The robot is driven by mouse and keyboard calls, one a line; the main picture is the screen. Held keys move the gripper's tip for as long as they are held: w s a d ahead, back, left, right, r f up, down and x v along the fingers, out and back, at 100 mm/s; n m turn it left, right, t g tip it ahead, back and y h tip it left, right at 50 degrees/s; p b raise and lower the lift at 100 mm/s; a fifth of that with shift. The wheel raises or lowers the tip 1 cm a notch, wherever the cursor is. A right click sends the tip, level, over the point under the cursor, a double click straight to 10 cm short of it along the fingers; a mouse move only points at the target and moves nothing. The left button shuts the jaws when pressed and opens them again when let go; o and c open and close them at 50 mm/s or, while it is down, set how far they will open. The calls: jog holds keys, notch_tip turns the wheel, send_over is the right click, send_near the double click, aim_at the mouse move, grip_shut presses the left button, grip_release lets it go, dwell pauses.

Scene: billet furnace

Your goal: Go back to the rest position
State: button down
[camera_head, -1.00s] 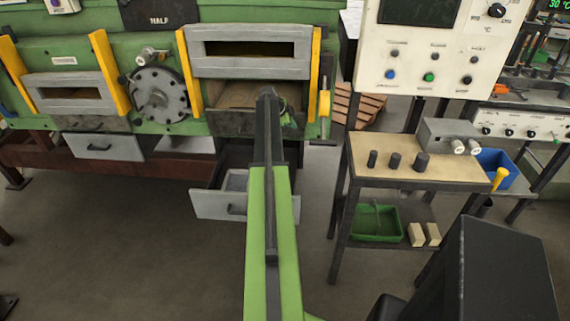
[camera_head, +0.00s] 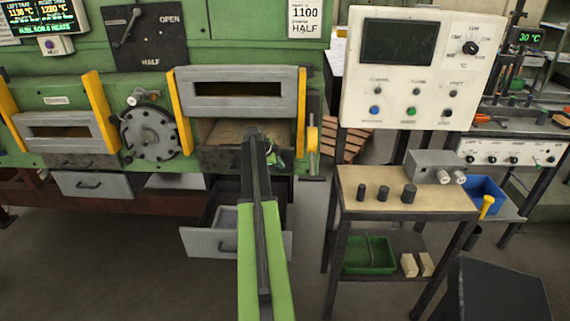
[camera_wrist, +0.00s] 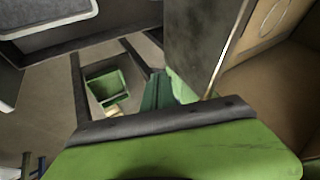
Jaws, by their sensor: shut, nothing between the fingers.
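My arm reaches forward up the middle of the head view. Its end is at the right-hand furnace opening (camera_head: 222,131), under a raised grey door (camera_head: 240,103). My gripper (camera_head: 271,153) shows there only as a small green part, largely hidden by the arm, shut with nothing seen in it. In the wrist view, a green and dark part of mine fills the bottom. A tan surface at the right of that view is too close to name surely.
A grey drawer (camera_head: 208,243) stands pulled out below the opening. A side table (camera_head: 350,187) with several dark cylinders is at the right. A green tray (camera_head: 350,268) lies on its lower shelf and also shows in the wrist view (camera_wrist: 93,75). Bare floor lies between.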

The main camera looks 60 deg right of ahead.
jog(key=p+v, duration=0.4)
jog(key=v, duration=0.4)
jog(key=shift+p, duration=0.4)
jog(key=shift+a, duration=0.1)
